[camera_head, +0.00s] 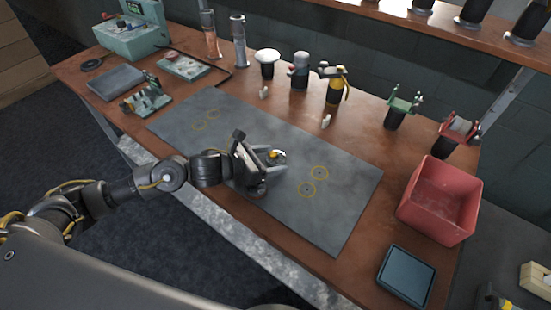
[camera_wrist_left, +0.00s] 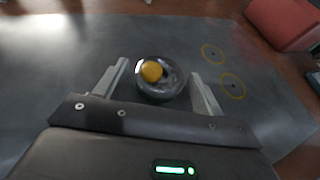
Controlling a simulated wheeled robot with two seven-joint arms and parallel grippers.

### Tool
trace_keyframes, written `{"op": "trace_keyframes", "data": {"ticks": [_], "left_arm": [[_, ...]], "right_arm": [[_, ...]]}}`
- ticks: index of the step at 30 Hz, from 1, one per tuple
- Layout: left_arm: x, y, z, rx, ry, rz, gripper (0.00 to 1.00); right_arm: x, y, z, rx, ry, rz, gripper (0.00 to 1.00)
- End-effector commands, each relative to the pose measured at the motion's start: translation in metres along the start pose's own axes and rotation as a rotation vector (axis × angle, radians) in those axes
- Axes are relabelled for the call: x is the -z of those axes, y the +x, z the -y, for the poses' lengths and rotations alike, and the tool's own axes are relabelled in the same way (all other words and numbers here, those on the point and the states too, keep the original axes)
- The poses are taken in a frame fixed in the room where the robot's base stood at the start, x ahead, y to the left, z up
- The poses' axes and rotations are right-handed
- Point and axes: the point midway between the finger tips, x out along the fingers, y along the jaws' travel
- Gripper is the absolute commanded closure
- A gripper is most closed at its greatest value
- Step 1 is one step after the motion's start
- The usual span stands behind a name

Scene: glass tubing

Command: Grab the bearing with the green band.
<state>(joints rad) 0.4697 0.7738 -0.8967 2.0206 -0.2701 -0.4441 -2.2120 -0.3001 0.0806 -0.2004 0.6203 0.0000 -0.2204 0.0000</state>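A round shiny metal bearing (camera_wrist_left: 165,90) with an orange-yellow spot on top lies on the grey mat (camera_wrist_left: 60,60). It also shows small in the head view (camera_head: 278,157). I cannot make out a green band on it. My left gripper (camera_wrist_left: 159,70) is open, with one finger on each side of the bearing and a small gap showing on both sides. In the head view the left gripper (camera_head: 274,160) is low over the middle of the mat (camera_head: 330,210). My right gripper is not in view.
Two pairs of yellow rings mark the mat, one pair (camera_head: 313,180) right of the gripper. A red bin (camera_head: 438,200) and dark tray (camera_head: 406,275) stand at the right. Several tools and holders, including a green-topped one (camera_head: 402,108), line the back. The mat's front is clear.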

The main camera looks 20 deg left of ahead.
Motion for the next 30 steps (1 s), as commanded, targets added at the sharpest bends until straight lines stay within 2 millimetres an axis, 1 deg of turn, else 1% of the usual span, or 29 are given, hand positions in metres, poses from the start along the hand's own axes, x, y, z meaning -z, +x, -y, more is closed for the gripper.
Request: {"op": "trace_keyframes", "data": {"ticks": [1,9,16,20,23,26,29,30], "left_arm": [[0.000,0.000,0.000,0.000,0.000,0.000,0.38],[0.000,0.000,0.000,0.000,0.000,0.000,0.73],[-0.001,-0.001,0.000,0.000,0.000,0.001,0.73],[-0.005,-0.002,0.000,0.001,0.002,0.003,0.73],[-0.013,-0.005,-0.001,-0.001,0.003,0.004,0.73],[-0.028,-0.011,-0.001,-0.001,0.006,0.007,0.73],[-0.041,-0.034,0.006,0.000,0.007,0.004,0.73],[-0.048,-0.045,0.010,0.000,0.007,0.005,0.73]], "right_arm": [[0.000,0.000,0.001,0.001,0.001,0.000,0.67],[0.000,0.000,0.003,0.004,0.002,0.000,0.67],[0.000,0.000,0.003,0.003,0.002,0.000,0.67],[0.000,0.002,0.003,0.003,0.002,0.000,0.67],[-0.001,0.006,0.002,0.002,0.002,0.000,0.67],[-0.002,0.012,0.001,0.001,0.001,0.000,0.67],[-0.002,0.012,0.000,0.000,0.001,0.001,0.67],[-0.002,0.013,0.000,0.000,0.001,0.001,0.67]]}}
